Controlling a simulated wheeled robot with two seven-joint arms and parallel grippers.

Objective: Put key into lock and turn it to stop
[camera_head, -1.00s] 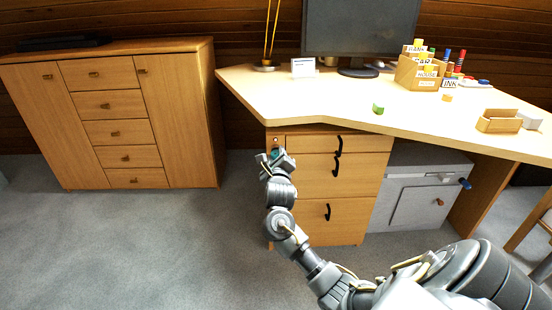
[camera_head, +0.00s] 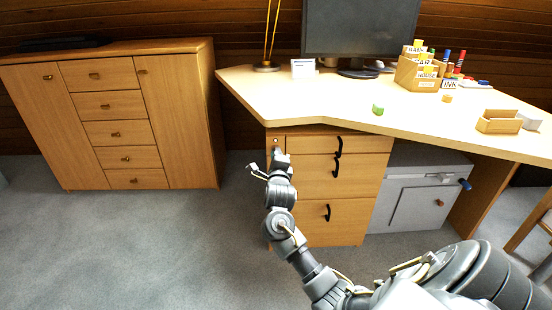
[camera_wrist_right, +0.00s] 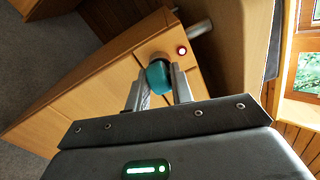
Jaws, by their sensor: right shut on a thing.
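My right gripper (camera_head: 273,165) is at the upper left corner of the wooden drawer unit (camera_head: 340,217) under the desk. In the right wrist view it (camera_wrist_right: 157,90) is shut on the key, whose rounded teal head (camera_wrist_right: 158,78) shows between the fingers. The key's shaft is hidden, so I cannot tell whether it is in a lock. A small round fitting with a red glow (camera_wrist_right: 181,50), seemingly the lock, shows on the drawer front just beyond the key head. In the head view a small round spot (camera_head: 276,141) shows above the gripper. My left gripper is not in view.
The desk top (camera_head: 290,97) overhangs the drawers close above my gripper. Black handles (camera_head: 337,167) stick out to its right. A grey cabinet (camera_head: 420,190) stands further right. A wooden cabinet (camera_head: 190,120) stands at left, with open carpet between.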

